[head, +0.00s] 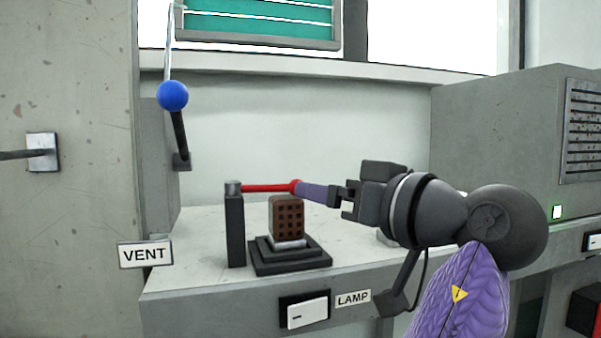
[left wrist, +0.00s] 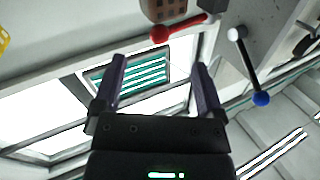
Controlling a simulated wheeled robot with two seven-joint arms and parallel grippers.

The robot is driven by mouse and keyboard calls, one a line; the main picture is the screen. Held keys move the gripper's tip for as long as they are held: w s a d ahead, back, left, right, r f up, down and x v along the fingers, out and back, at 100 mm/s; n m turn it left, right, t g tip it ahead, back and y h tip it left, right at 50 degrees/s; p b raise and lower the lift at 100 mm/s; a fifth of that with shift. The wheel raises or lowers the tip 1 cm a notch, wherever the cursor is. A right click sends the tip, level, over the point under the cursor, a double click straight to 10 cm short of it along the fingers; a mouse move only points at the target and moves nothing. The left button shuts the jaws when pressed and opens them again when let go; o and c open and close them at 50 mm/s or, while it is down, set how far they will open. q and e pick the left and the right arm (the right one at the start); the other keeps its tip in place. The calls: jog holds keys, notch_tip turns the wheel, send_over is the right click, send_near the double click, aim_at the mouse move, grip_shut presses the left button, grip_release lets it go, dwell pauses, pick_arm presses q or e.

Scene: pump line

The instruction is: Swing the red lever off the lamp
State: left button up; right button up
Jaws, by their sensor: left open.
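The red lever (head: 265,188) runs level from the top of a dark post (head: 235,228) to a red ball at its right end. In the head view it crosses just above the brown caged lamp (head: 286,217), which stands on a dark stepped base. My left gripper (head: 303,190) has its purple fingers at the ball end; whether they touch it I cannot tell. In the left wrist view the jaws (left wrist: 158,66) are open and empty. The red lever (left wrist: 182,27) lies beyond the fingertips there, across the lamp's edge (left wrist: 163,10). My right gripper is not in view.
A blue-balled lever (head: 173,96) hangs at the left above the VENT label (head: 145,254). A white switch (head: 306,311) sits on the bench front beside the LAMP label (head: 353,299). A grey cabinet (head: 497,140) stands at the right. The wall behind the lamp is bare.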

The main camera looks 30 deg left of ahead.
aim_at(292, 187)
pick_arm(q)
jog(key=x, duration=0.2)
jog(key=p+x, duration=0.1)
jog(key=x, duration=0.1)
jog(key=s+x, duration=0.1)
jog(key=shift+w+a, duration=0.1)
jog(key=shift+a, duration=0.45)
jog(key=shift+w, duration=0.2)
jog(key=shift+d, duration=0.25)
jog(key=shift+a, duration=0.25)
jog(key=c, duration=0.4)
jog(key=shift+c, duration=1.2)
jog(key=shift+d, duration=0.2)
grip_shut()
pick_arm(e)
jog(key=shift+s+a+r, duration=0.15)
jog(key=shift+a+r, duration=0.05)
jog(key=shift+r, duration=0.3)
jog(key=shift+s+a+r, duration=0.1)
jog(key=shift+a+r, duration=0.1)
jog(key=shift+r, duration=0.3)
pick_arm(q)
jog(key=shift+s, duration=0.1)
